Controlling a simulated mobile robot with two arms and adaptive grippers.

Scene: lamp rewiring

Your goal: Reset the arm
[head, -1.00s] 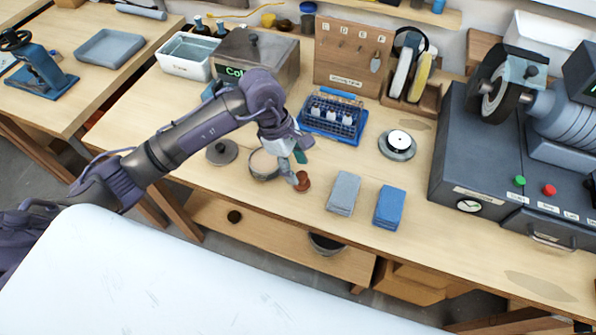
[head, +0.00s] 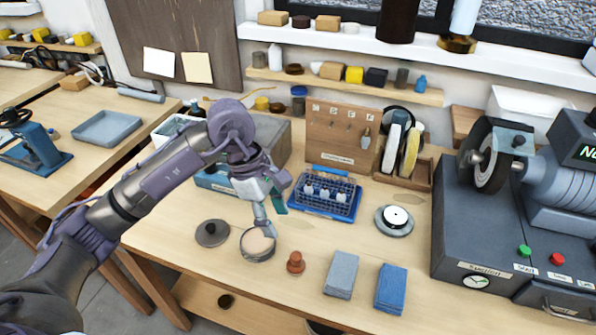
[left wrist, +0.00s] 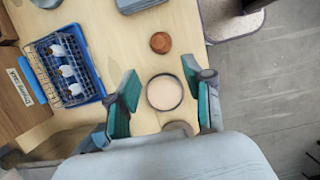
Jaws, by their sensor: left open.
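My left gripper (head: 268,212) hangs over the workbench (head: 320,250), above and just behind a round tin with a pale filling (head: 258,244). In the left wrist view its two teal-padded fingers (left wrist: 163,112) are spread apart with nothing between them. The tin (left wrist: 164,92) shows below, between the fingers. A small brown knob-like piece (head: 295,262) stands on the bench to the right of the tin. It also shows in the left wrist view (left wrist: 160,42). My right gripper is not in view.
A dark round lid (head: 211,233) lies left of the tin. A blue rack with white pieces (head: 325,195) stands behind. Grey (head: 341,274) and blue (head: 391,288) pads lie to the right, near a grinding machine (head: 480,235). A round disc (head: 394,220) lies behind the pads.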

